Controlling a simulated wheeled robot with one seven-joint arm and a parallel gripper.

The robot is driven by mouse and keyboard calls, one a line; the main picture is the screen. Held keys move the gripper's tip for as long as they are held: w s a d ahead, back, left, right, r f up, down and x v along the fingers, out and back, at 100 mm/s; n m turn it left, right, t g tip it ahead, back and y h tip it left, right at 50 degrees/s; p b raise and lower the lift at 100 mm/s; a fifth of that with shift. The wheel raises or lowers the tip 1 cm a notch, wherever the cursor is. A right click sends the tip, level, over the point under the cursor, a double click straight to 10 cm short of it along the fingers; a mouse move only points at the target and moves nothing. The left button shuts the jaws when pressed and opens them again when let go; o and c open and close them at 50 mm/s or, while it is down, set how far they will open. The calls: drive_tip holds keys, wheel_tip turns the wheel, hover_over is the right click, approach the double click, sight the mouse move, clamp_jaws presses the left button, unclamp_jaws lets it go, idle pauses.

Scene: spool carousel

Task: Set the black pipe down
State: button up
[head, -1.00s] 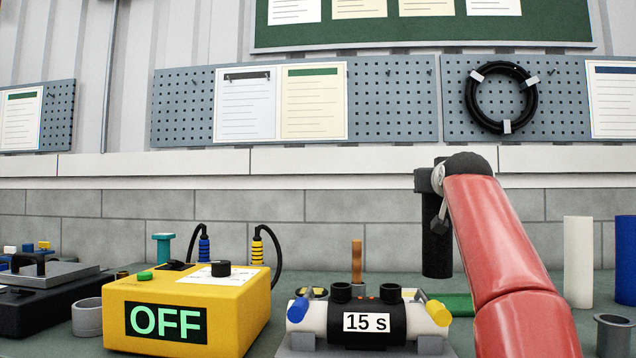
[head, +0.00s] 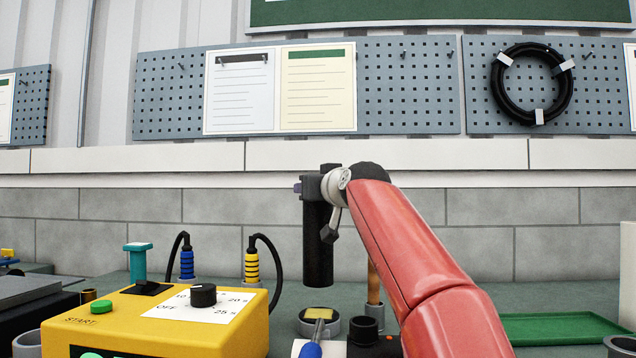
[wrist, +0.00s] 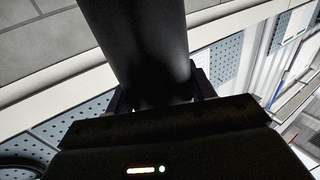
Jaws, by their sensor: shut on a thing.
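The black pipe (head: 318,250) hangs upright below my gripper (head: 312,186) in the head view, in front of the grey block wall. Its lower end looks to be above the bench top. In the wrist view the pipe (wrist: 135,45) runs up from between the fingers of my gripper (wrist: 160,100), which is shut on it. The fingertips are largely hidden by the pipe and the dark gripper body.
A yellow control box (head: 150,320) with a knob stands at the left. A round grey holder (head: 319,322) and a wooden-handled tool (head: 374,285) stand near the pipe. A green tray (head: 560,328) lies at the right. A white cylinder (head: 628,270) stands at the right edge.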

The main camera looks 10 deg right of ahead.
sight(324, 220)
drive_tip(key=shift+f+b, duration=1)
drive_tip(key=shift+f, duration=1.55)
drive_tip(key=shift+f+b, duration=0.55)
drive_tip(key=o, duration=1.6)
drive_tip(key=shift+s, duration=0.1)
drive_tip(key=s+b, duration=0.1)
drive_tip(key=s, duration=0.1)
drive_tip(key=s+b, duration=0.1)
drive_tip(key=s, duration=0.1)
drive_tip(key=s+d+b, duration=0.1)
drive_tip(key=s, duration=0.2)
drive_tip(key=shift+d+f+b, duration=0.1)
drive_tip(key=shift+b, duration=0.3)
drive_tip(key=shift+s, duration=0.3)
